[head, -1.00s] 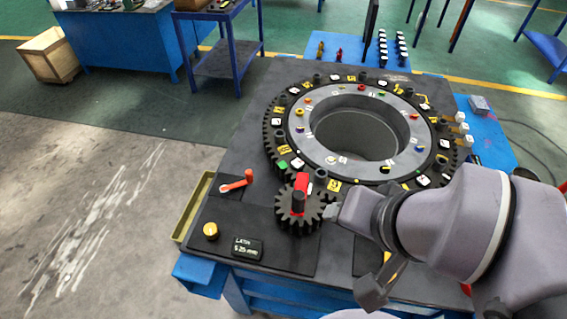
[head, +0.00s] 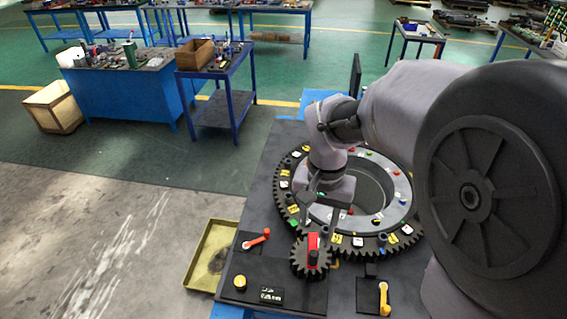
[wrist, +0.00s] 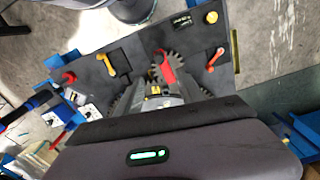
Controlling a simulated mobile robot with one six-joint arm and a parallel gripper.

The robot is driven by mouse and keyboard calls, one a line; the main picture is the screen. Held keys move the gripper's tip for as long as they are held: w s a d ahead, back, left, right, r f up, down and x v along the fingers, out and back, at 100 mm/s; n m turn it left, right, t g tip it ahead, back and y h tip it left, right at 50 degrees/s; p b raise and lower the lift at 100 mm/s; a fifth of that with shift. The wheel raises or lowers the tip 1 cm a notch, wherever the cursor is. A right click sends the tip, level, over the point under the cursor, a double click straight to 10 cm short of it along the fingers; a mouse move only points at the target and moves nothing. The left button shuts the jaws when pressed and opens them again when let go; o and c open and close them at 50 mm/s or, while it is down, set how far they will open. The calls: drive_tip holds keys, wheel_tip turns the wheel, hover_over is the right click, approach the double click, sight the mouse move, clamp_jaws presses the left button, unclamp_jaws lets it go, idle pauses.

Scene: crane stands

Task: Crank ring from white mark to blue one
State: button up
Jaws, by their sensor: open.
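The big toothed ring (head: 400,240) lies flat on the dark bench top, with yellow and white tags on its black rim and small coloured marks on its grey inner band. A small dark gear (head: 298,262) with a red crank piece (head: 313,243) stands at its near edge; both also show in the wrist view, the red piece (wrist: 166,70) near the centre. My gripper (head: 318,220) is open and points down over the ring's near left part, just behind the small gear and apart from the red piece. My arm hides part of the ring; I cannot tell the white and blue marks apart surely.
A red lever (head: 257,239) and yellow knob (head: 240,282) are left of the gear, with a small display (head: 270,295) in front. A yellow lever (head: 384,298) is on the right. A yellow-green tray (head: 228,235) hangs at the bench's left edge.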

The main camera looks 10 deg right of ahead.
sight(314, 252)
wheel_tip(314, 252, down, 16)
drive_tip(key=b, duration=0.3)
drive_tip(key=shift+d+r+b, duration=0.1)
drive_tip(key=shift+r+b, duration=0.05)
drive_tip(key=shift+b, duration=0.15)
clamp_jaws()
idle(0.9)
